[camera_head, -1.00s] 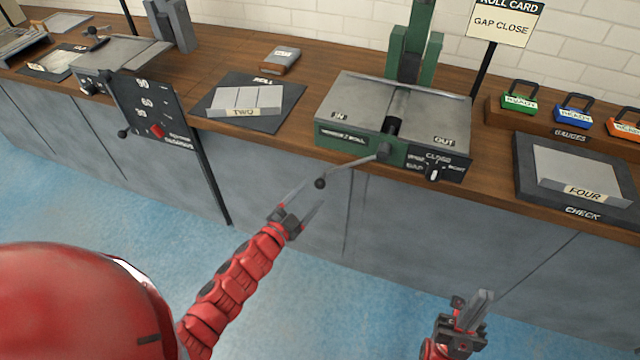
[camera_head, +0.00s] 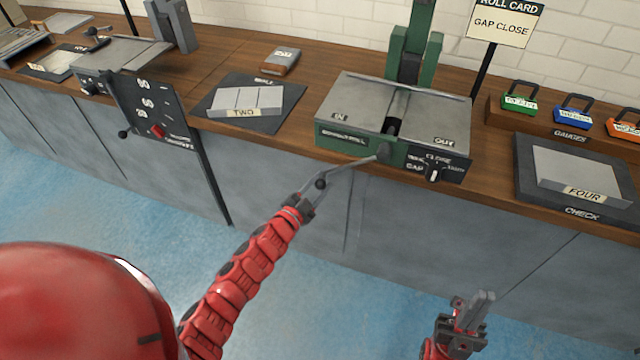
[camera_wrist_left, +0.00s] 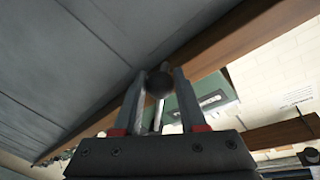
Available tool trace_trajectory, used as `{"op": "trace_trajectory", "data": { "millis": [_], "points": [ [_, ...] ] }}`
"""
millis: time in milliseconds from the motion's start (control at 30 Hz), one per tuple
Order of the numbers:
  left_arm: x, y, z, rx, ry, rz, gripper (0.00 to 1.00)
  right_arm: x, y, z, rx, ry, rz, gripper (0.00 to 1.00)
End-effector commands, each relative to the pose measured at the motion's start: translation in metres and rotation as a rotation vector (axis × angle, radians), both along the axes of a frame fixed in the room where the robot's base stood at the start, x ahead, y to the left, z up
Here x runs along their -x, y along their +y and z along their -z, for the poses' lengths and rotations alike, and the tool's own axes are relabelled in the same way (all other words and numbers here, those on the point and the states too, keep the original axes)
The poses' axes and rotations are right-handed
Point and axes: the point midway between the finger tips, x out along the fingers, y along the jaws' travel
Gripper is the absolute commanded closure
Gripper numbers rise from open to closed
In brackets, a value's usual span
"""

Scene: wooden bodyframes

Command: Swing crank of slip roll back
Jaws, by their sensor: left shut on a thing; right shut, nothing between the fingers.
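The slip roll (camera_head: 350,100) is a green and grey machine on the wooden bench, with "IN" and "OUT" plates and a dial (camera_head: 433,174) by the words "CLOSE" and "GAP". Its crank (camera_head: 352,168) reaches out from the hub on the front, down and left past the bench edge, ending in a dark ball knob (camera_head: 321,184). My left gripper (camera_head: 316,190) is shut on the knob. The left wrist view shows the dark knob (camera_wrist_left: 158,84) between the two fingers. My right gripper (camera_head: 484,300) is shut and empty, low in front of the bench, away from the machine.
A sign (camera_head: 500,22) reads "ROLL CARD GAP CLOSE". A mat with a "TWO" block (camera_head: 246,102) lies left of the slip roll, and a "FOUR" block (camera_head: 580,178) on a dark tray lies right. Coloured gauges (camera_head: 573,110) stand behind that tray. The floor before the bench is clear.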

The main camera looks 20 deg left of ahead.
Motion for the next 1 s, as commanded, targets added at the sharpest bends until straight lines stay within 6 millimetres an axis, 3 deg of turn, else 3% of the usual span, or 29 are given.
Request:
{"op": "trace_trajectory", "data": {
  "millis": [100, 1000],
  "points": [
    [0.0001, 0.0, 0.0, 0.0, 0.0, 0.0, 1.0, 0.0, 0.0, 0.0, 0.0, 0.0, 0.0, 1.0],
    [0.0001, 0.0002, 0.0001, 0.0, 0.0, 0.0, 1.0, 0.0, 0.0, 0.0, 0.0, 0.0, 0.0, 1.0]
  ]
}}
